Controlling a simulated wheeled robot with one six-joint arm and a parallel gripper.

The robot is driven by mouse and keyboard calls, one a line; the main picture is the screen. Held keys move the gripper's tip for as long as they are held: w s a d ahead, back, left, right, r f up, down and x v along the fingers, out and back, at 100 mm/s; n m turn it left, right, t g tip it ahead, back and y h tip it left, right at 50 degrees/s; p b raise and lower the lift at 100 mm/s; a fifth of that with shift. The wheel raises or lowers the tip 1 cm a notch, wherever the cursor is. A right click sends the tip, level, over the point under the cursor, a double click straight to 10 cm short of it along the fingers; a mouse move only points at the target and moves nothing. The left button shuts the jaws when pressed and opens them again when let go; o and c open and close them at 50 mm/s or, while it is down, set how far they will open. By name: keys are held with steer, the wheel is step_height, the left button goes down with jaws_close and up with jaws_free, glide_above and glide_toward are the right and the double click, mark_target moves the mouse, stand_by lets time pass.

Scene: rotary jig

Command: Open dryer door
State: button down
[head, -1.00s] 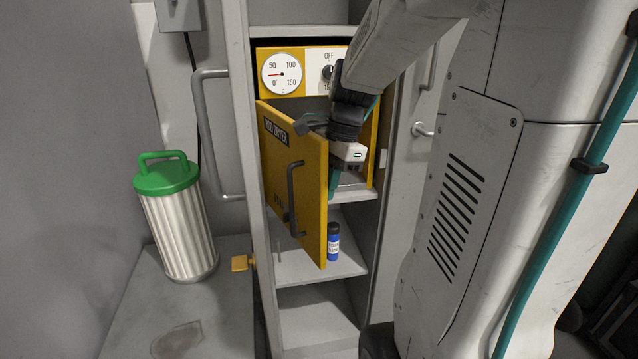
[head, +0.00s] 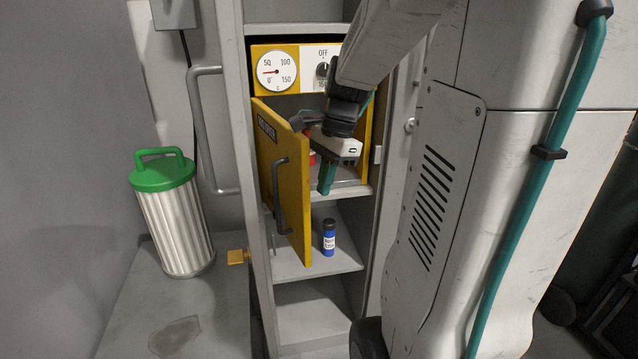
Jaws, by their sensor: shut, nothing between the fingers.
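The yellow dryer door (head: 290,205) is swung well open to the left, with its dark bar handle (head: 281,195) on its outer face. The yellow dryer (head: 318,66) sits in a tall grey cabinet, with a dial gauge (head: 277,71) and a knob (head: 322,70) on its front panel. My gripper (head: 326,180) is in front of the dryer opening, to the right of the door and on its inner side. Its teal fingers point down and are shut and empty. A small red thing shows inside the dryer, partly hidden by my gripper.
A blue bottle (head: 329,238) stands on the shelf below the dryer. A ribbed canister with a green lid (head: 172,215) stands left of the cabinet. The cabinet door with a long grey handle (head: 203,130) is at the left. The lower shelf is empty.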

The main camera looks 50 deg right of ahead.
steer(key=d+v, duration=0.1)
steer(key=v, duration=0.9)
steer(key=shift+s, duration=0.4)
steer(key=shift+d, duration=0.1)
